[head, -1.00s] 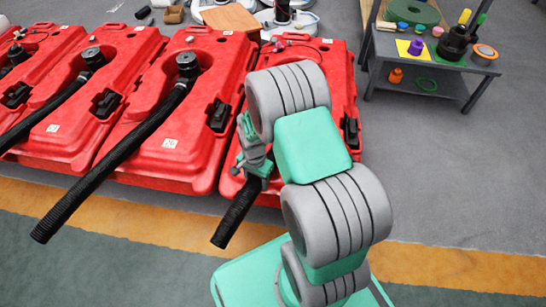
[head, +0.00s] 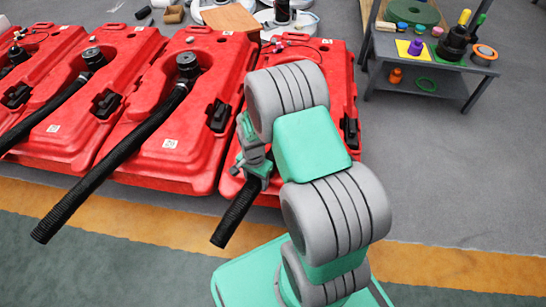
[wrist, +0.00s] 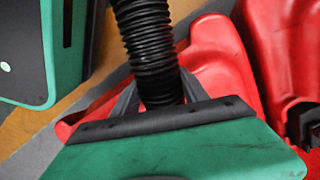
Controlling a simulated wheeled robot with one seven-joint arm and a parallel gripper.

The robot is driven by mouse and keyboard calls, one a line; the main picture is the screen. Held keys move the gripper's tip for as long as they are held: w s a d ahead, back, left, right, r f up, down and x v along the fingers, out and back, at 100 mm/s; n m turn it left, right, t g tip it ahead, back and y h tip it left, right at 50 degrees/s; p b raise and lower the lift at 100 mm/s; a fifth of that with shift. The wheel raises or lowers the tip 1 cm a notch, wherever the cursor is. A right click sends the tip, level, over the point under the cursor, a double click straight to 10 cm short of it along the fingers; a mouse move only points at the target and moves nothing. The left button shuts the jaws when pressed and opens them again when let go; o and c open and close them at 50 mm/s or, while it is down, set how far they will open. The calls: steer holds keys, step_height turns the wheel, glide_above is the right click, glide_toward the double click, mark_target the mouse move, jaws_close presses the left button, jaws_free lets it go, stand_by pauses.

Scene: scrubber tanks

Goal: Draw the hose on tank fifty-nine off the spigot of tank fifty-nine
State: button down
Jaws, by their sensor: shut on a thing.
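My gripper (head: 252,163) is shut on a black ribbed hose (head: 236,215) at the red tank (head: 343,85) furthest right in the head view. The hose's free end hangs past the tank's front edge, down and to the left. In the wrist view the same hose (wrist: 146,45) runs between the fingers (wrist: 158,92), with red tank body beyond. My arm hides the middle of this tank, its number label and its spigot. I cannot tell from these frames whether the hose is still seated on the spigot.
A neighbouring red tank (head: 205,110) to the left has its own black hose (head: 118,165) reaching over the floor. More red tanks stand further left. A grey cart (head: 412,62) with coloured parts stands at the back right. The floor right of the tanks is clear.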

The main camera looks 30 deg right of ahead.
mark_target(254, 192)
steer(key=shift+s+a+p, duration=0.6)
steer(key=shift+s+a, duration=0.1)
steer(key=shift+s, duration=0.3)
steer(key=shift+s+a+p, duration=0.55)
steer(key=shift+s+a, duration=0.15)
steer(key=shift+s, duration=0.3)
jaws_free()
steer(key=shift+w, duration=0.15)
steer(key=shift+r, duration=0.1)
stand_by(0.4)
steer(key=shift+r+p, duration=3.1)
steer(key=shift+r, duration=0.4)
step_height(254, 192, up, 7)
steer(key=p, duration=0.6)
